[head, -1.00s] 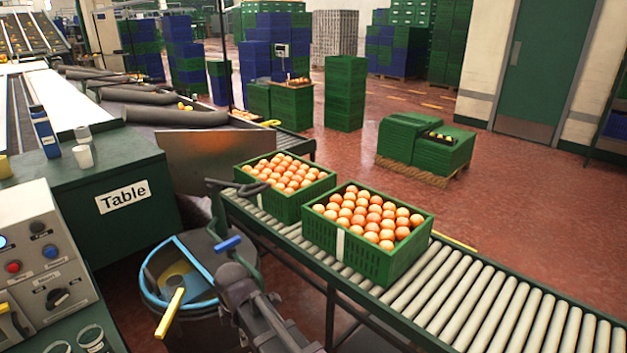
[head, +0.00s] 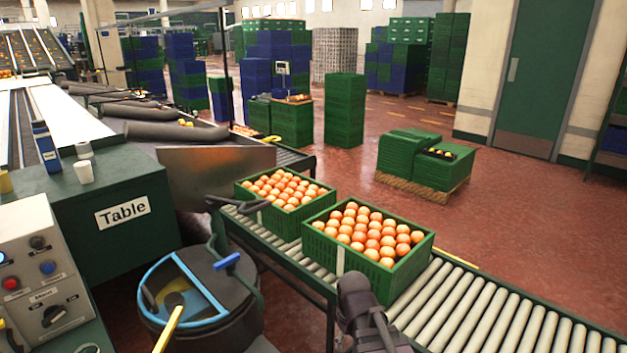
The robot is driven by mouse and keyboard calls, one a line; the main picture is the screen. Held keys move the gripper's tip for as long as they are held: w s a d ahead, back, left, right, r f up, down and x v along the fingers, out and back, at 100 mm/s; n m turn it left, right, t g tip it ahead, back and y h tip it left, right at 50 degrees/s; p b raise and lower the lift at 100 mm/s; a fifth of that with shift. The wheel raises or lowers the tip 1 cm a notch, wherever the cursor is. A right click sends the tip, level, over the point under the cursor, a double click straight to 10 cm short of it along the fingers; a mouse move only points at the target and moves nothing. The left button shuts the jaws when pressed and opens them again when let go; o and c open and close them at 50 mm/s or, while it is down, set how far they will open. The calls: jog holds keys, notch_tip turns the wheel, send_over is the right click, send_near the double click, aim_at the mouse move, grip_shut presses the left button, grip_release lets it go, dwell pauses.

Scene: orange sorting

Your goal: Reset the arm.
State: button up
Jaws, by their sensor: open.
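A dark part of my arm (head: 365,315) rises from the bottom edge of the head view, right of centre. It overlaps the conveyor's edge in the picture, just below the nearer crate. No gripper fingers can be made out, so my gripper does not show. The nearer green crate (head: 397,277), full of oranges, sits on the roller conveyor (head: 500,317). A second green crate of oranges (head: 283,225) sits behind it to the left.
A green box marked "Table" (head: 125,240) stands left, with a control panel (head: 40,270) before it. A dark round drum (head: 240,300) with a blue rim stands between box and conveyor. Stacked crates (head: 344,110) fill the background. Red floor (head: 520,220) lies open right of the conveyor.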

jog(key=s+d+m, duration=0.2)
jog(key=d+m, duration=0.4)
jog(key=d, duration=0.2)
notch_tip(320, 180, up, 17)
jog(key=p, duration=1.7)
jog(key=shift+r, duration=0.1)
